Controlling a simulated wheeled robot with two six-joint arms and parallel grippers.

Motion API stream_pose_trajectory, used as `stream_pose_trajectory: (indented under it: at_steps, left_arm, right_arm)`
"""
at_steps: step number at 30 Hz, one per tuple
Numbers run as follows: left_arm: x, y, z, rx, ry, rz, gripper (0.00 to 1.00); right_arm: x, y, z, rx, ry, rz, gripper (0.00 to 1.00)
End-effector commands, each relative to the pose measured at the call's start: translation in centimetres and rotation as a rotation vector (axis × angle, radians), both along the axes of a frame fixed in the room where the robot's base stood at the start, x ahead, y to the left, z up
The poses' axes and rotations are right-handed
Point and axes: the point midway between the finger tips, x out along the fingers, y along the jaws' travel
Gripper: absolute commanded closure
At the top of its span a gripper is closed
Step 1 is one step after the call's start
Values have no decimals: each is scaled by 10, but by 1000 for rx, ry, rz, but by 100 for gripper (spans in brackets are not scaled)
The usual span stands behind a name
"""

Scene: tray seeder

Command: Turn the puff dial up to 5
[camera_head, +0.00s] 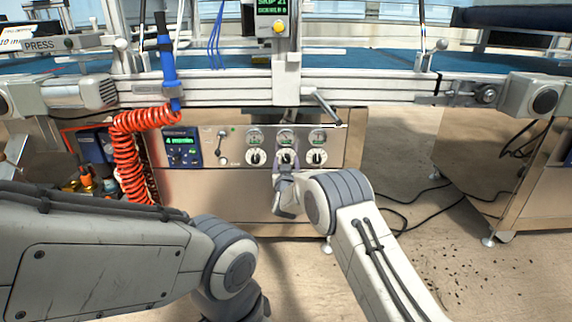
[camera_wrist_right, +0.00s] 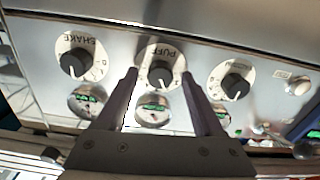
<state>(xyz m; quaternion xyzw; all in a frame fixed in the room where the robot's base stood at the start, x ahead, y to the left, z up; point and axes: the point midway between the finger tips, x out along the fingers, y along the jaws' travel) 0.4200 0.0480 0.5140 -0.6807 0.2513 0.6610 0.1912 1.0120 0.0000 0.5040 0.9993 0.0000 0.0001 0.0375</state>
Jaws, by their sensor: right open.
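The puff dial (camera_head: 287,157) is the middle of three white-faced dials with black knobs on the steel control panel (camera_head: 215,185). In the right wrist view the dial (camera_wrist_right: 160,72) appears turned over, with PUFF lettered on its face; its exact setting is too small to read. My right gripper (camera_wrist_right: 160,76) is open, one finger on each side of the puff dial's knob. I cannot tell whether the fingers touch it. In the head view the right gripper (camera_head: 286,170) is just below and in front of that dial. My left gripper is out of view.
The SHAKE dial (camera_wrist_right: 76,58) and a third dial (camera_wrist_right: 232,80) flank the puff dial closely. Small green displays sit with the dials. A blue display box (camera_head: 181,148) and a coiled orange hose (camera_head: 128,150) are to the left.

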Motion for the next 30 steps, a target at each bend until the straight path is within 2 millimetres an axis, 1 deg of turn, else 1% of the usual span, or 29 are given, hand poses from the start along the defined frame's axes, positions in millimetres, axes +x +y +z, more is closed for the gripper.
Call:
stream_pose_trajectory:
  at_steps: [2, 5, 6, 7, 8, 14, 20, 26, 30]
  left_arm:
    - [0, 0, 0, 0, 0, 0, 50]
    - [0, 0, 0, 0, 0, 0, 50]
    - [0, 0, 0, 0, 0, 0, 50]
    - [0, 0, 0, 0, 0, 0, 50]
    - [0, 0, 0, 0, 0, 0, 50]
    - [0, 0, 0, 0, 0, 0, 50]
    - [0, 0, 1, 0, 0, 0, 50]
    - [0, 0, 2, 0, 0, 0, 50]
    - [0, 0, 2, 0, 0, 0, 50]
  right_arm:
    - [0, 0, 0, 0, 0, 0, 31]
    - [0, 0, 0, 0, 0, 0, 65]
    - [0, 0, 0, 0, 0, 0, 81]
    - [0, 0, 0, 0, 0, 0, 92]
    - [0, 0, 0, 0, 0, 0, 100]
    - [0, 0, 0, 6, 0, 0, 100]
    - [0, 0, 0, 58, 0, 0, 100]
    - [0, 0, 0, 183, 0, 0, 100]
    - [0, 0, 0, 307, 0, 0, 100]
